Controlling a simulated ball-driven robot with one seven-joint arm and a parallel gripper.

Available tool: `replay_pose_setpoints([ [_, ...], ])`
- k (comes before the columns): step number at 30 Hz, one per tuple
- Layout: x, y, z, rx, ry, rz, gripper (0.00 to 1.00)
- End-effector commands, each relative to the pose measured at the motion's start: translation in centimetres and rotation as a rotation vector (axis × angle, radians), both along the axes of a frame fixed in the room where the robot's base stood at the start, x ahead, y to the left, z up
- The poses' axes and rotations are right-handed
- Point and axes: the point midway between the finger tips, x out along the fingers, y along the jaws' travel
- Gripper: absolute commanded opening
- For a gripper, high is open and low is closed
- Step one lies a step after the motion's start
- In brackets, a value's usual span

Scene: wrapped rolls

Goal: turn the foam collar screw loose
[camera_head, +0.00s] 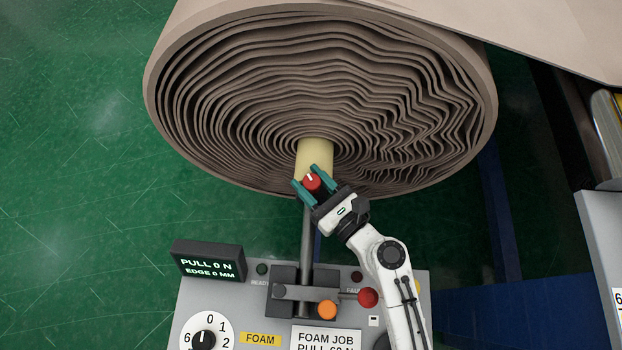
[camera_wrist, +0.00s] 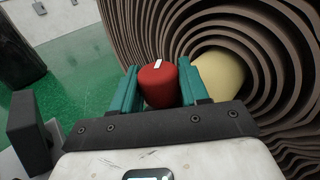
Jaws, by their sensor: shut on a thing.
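The foam collar screw is a red knob with a white mark on its top (camera_head: 312,182). It sits in front of the pale yellow core (camera_head: 315,156) at the middle of the big roll. My gripper (camera_head: 313,184) has its teal fingers on both sides of the red knob and is shut on it. In the wrist view the red knob (camera_wrist: 158,84) stands between the two teal fingers, its white mark pointing up and slightly right. The yellow core (camera_wrist: 218,75) shows right behind the right finger. The knob's lower end is hidden by the gripper.
The large brown wound roll (camera_head: 240,100) fills the area behind my gripper. Green floor lies left.

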Motion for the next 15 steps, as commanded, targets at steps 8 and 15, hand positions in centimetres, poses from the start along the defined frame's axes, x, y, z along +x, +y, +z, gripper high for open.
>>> replay_pose_setpoints([
  [8, -0.01, -0.01, 0.01, 0.0, 0.0, 0.001, 0.14],
  [15, 0.04, -0.03, -0.01, 0.001, -0.001, 0.049, 0.14],
])
